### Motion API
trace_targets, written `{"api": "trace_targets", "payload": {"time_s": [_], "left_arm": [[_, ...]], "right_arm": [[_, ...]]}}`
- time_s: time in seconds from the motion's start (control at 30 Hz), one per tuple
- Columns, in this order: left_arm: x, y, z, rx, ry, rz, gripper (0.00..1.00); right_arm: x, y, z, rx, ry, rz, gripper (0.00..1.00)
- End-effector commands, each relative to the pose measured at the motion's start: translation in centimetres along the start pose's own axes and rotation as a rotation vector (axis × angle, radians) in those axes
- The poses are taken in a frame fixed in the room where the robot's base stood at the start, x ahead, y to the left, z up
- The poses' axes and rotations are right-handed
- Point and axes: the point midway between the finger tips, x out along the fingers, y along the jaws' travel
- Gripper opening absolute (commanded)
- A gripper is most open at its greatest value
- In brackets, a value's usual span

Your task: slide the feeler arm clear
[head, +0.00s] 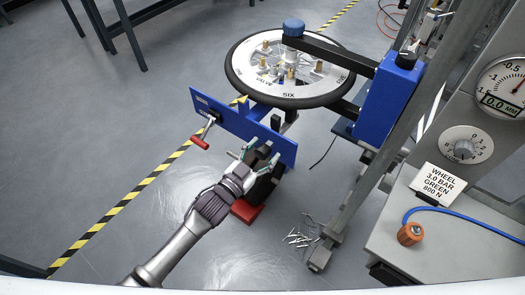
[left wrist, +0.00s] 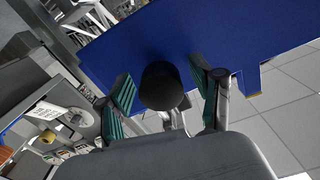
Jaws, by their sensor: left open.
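A long blue plate (head: 230,122) stands in front of a black-rimmed wheel (head: 288,95); I cannot tell for sure which part is called the feeler arm. The plate fills the upper part of the left wrist view (left wrist: 205,40). A round black knob (left wrist: 161,87) stands out from the plate. My left gripper (head: 262,152) is open at the plate's right part. In the left wrist view its green-padded fingers (left wrist: 163,98) stand either side of the knob, with gaps showing. The gripper hides the knob in the head view. My right gripper is out of view.
A red-handled crank (head: 201,138) sits at the plate's left end. A red block (head: 246,211) is below the gripper. Thin metal pieces (head: 299,238) lie on the floor by the grey frame (head: 345,210). A gauge console (head: 465,190) stands right.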

Motion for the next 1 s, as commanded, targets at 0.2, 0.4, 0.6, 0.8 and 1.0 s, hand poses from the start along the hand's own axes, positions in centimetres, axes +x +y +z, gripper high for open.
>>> {"api": "trace_targets", "payload": {"time_s": [0.2,0.4,0.6,0.8,1.0], "left_arm": [[0.0,0.0,0.0,0.0,0.0,0.0,0.33],[0.0,0.0,0.0,0.0,0.0,0.0,0.0],[-0.2,0.0,0.0,0.0,-0.001,0.0,0.0],[-3.2,-0.1,-0.1,-0.002,-0.005,-0.001,0.0],[-4.6,0.0,0.1,0.0,-0.002,0.0,0.0]], "right_arm": [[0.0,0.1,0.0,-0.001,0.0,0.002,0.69],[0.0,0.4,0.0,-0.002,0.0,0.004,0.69],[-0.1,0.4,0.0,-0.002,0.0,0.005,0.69],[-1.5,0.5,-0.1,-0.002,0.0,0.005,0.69],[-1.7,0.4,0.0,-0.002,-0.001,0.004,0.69]]}}
